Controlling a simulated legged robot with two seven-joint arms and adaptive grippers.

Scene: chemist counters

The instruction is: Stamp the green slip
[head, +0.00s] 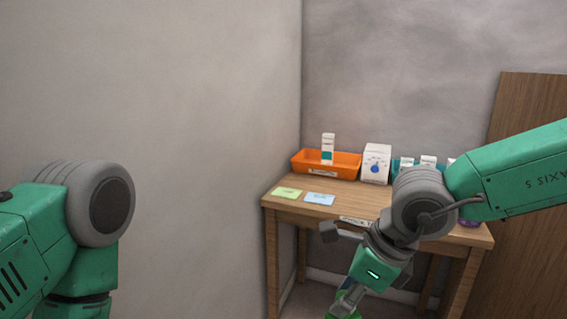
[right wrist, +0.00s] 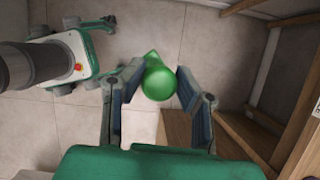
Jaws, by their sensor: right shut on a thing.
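The green slip (head: 286,193) lies flat on the wooden table, near its left end. My right gripper (head: 346,302) is low in front of the table, below the level of its top and away from the slip. In the right wrist view my right gripper (right wrist: 157,88) is shut on a green stamp (right wrist: 158,82), of which I see a rounded green top between the fingers. Its underside is hidden. My left arm shows at the left of the head view, but its gripper is out of the picture.
A blue slip (head: 320,200) lies right of the green one. Behind stand an orange tray (head: 347,170) with a white carton (head: 328,145), a white box with a blue dial (head: 376,163), and a teal tray partly behind my right arm. The table (head: 285,206) is near a wall.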

